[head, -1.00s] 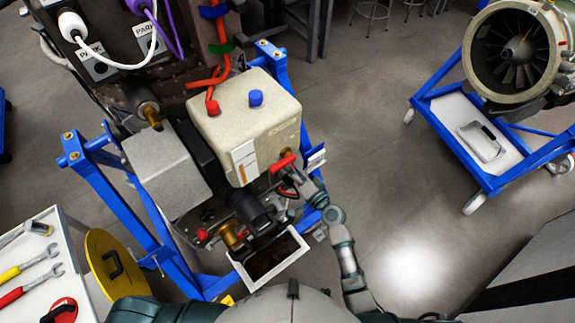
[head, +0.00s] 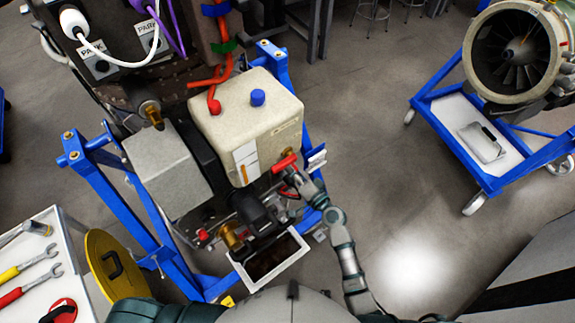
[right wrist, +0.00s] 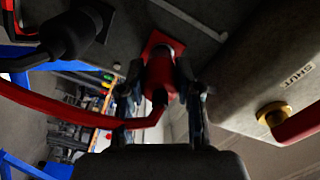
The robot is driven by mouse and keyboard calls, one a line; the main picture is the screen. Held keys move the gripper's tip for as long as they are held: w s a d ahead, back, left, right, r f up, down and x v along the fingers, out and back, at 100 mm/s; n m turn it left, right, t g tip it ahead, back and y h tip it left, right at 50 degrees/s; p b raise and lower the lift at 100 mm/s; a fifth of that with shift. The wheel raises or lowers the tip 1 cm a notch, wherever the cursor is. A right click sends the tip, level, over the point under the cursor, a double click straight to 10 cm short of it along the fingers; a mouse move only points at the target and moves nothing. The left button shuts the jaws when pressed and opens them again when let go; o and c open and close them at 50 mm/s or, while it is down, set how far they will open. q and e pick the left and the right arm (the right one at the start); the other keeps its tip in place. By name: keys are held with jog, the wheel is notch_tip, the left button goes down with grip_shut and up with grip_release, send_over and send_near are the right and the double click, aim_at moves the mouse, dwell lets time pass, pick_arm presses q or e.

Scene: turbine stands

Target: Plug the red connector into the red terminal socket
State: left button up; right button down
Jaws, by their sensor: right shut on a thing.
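The red connector (right wrist: 158,82) is between the two dark fingers of my right gripper (right wrist: 161,92) in the right wrist view. My right gripper is shut on it. A red cable (right wrist: 70,112) runs from the connector toward the left. The connector's far end is in front of a red square plate (right wrist: 160,43), which looks like the red terminal socket, on a grey surface. I cannot tell whether it is touching or inserted. In the head view my right gripper (head: 298,181) is beside the engine unit's lower right, its fingertips mostly hidden. My left gripper is not in view.
A black plug (right wrist: 68,36) with its cable is left of the red plate. The beige tank (head: 235,115) stands above, with blue stand rails (head: 272,62) around.

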jog(key=shift+s+d, duration=0.1)
jog(key=shift+d, duration=0.1)
jog(key=shift+s, duration=0.1)
jog(key=shift+v, duration=1.45)
